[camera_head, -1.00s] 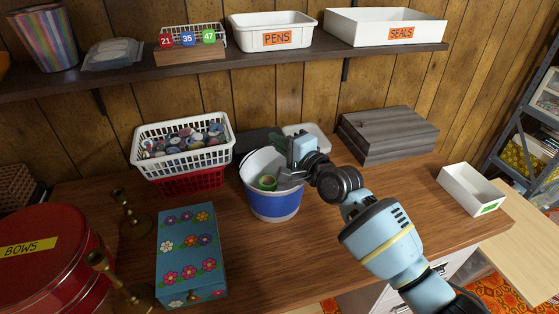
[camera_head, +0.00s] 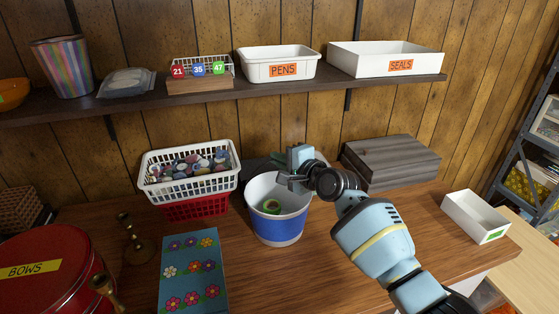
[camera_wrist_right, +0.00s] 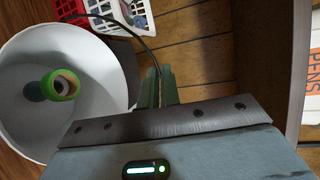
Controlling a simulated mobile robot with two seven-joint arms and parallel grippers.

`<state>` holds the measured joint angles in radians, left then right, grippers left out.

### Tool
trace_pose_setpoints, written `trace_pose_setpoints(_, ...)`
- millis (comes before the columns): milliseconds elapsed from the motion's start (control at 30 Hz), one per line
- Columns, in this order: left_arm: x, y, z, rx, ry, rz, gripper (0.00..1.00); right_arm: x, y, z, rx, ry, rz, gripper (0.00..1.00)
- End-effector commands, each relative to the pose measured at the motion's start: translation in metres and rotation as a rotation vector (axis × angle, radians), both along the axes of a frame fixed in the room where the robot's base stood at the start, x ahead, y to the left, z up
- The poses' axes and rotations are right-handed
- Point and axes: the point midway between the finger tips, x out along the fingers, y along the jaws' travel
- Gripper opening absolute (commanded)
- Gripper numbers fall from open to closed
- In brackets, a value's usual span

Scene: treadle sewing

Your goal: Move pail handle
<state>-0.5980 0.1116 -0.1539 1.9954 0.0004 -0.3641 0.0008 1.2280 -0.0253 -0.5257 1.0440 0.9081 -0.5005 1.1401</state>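The pail (camera_head: 279,226), white with a blue band, stands upright on the wooden desk; its white inside also shows in the right wrist view (camera_wrist_right: 95,125). The pail handle (camera_wrist_right: 132,32), a thin dark wire, arcs over the rim in that view. My right gripper (camera_wrist_right: 158,86) has its two greenish fingers close together, with the wire running between them. In the head view my right gripper (camera_head: 291,172) is at the pail's back right rim, where its fingertips are hard to see. My left gripper is out of view.
Green tape rolls (camera_head: 270,206) lie in the pail. A white basket (camera_head: 190,182) stands to its left, near a flowered box (camera_head: 195,265). A grey wooden box (camera_head: 391,160) is behind right, and a white tray (camera_head: 475,217) is at far right. The desk right of the pail is partly clear.

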Motion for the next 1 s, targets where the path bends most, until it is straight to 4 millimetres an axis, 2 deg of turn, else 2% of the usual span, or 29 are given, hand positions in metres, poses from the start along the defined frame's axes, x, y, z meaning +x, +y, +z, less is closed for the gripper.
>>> trace_pose_setpoints(67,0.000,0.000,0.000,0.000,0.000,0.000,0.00,0.000,0.000,0.002,0.001,-0.003,0.000,0.00)
trace_pose_setpoints(100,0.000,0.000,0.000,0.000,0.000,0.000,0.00,0.000,0.000,0.002,0.001,-0.003,0.000,0.09)
trace_pose_setpoints(133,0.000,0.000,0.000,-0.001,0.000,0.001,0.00,0.000,0.000,0.002,0.001,-0.003,0.000,0.12)
trace_pose_setpoints(567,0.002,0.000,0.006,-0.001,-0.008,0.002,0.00,-0.007,-0.006,0.004,0.001,-0.002,0.000,0.12)
trace_pose_setpoints(800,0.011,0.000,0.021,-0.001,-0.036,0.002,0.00,-0.030,-0.027,0.012,0.001,-0.007,-0.001,0.12)
trace_pose_setpoints(1000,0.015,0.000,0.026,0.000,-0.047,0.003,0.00,-0.048,-0.042,0.015,0.001,-0.006,0.000,0.12)
